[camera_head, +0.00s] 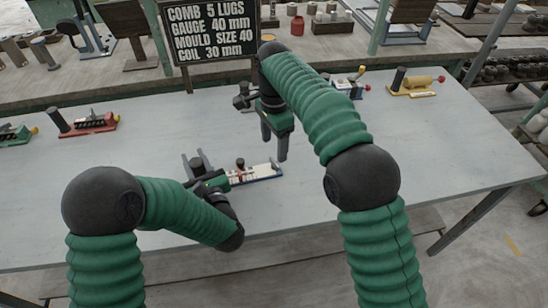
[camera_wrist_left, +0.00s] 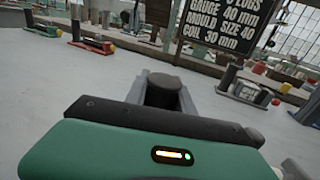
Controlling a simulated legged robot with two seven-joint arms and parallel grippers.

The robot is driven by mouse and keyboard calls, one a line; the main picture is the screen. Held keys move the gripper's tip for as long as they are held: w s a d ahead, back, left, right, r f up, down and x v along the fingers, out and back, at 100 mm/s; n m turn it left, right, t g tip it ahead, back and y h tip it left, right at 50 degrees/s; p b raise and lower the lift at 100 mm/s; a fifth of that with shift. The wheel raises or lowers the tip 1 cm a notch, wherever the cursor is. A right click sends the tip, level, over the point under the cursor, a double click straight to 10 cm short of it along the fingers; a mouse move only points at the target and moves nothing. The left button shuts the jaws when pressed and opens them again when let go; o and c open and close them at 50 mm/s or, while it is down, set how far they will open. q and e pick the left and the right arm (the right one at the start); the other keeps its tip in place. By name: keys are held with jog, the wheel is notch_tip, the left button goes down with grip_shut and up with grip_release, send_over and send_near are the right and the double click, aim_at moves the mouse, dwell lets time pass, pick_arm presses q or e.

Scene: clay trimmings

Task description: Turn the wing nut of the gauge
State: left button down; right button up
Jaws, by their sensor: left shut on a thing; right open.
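The white and blue gauge (camera_head: 262,172) lies on the grey table in front of me. A small dark knob (camera_head: 240,162) stands on it; I cannot tell whether this is the wing nut. My left gripper (camera_head: 195,163) is at the gauge's left end. In the left wrist view its grey fingers are shut on a dark upright cylinder (camera_wrist_left: 163,92), apparently the gauge's handle. My own gripper body hides the gauge's left part. My right gripper (camera_head: 275,145) is open and empty, pointing down above and behind the gauge's right end.
A red tool (camera_head: 90,124) and a green one (camera_head: 14,134) lie at the left. A yellow tool (camera_head: 416,86) and a blue one (camera_head: 348,86) lie at the back right. A black sign (camera_head: 214,30) stands behind. The table's right side is clear.

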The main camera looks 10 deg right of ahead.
aim_at(274, 161)
notch_tip(274, 161, down, 6)
jog(key=shift+f, duration=0.2)
jog(key=c, duration=1.4)
